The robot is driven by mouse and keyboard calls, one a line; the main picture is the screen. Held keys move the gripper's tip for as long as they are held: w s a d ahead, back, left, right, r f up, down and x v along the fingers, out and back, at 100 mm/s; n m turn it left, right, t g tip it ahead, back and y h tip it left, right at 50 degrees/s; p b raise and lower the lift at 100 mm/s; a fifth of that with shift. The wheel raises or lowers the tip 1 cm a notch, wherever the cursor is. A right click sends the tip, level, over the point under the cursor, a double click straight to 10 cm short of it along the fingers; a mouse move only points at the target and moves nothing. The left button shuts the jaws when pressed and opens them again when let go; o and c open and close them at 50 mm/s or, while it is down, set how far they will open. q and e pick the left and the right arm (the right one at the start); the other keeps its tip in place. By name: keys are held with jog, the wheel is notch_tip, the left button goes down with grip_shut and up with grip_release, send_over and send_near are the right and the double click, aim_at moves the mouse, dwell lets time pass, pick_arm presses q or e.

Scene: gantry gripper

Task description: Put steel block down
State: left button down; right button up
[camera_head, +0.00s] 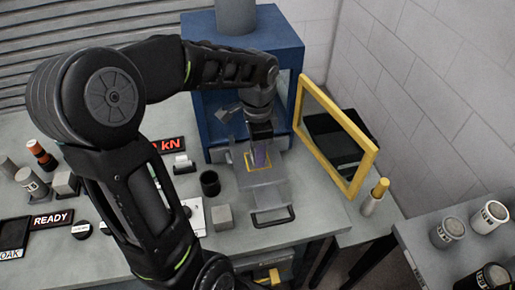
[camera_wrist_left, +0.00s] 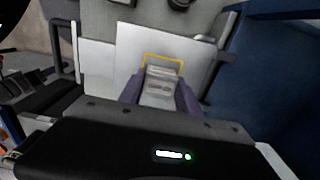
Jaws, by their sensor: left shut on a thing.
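My left gripper (camera_head: 260,157) is shut on the steel block (camera_wrist_left: 159,88), a small light grey block between its purple fingers in the left wrist view. The gripper (camera_wrist_left: 160,95) points down over a flat metal plate (camera_head: 270,198) at the front of the blue press frame (camera_head: 213,115). A yellow square outline (camera_wrist_left: 164,58) is marked on the plate, and the block overlaps its near part in the wrist view. In the head view the fingers hide most of the block. I cannot tell whether the block touches the plate. My right gripper is not in view.
A yellow-framed guard (camera_head: 300,105) stands open right of the press. A grey cube (camera_head: 222,217) and a dark cup (camera_head: 210,183) stand left of the plate. A black handle (camera_head: 273,219) is at its front. A yellow-topped bottle (camera_head: 375,197) stands at the right.

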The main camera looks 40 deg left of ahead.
pick_arm(q)
jog(key=shift+f, duration=0.1)
jog(key=c, duration=0.9)
grip_release()
jog(key=shift+o, duration=0.2)
notch_tip(320, 180, up, 12)
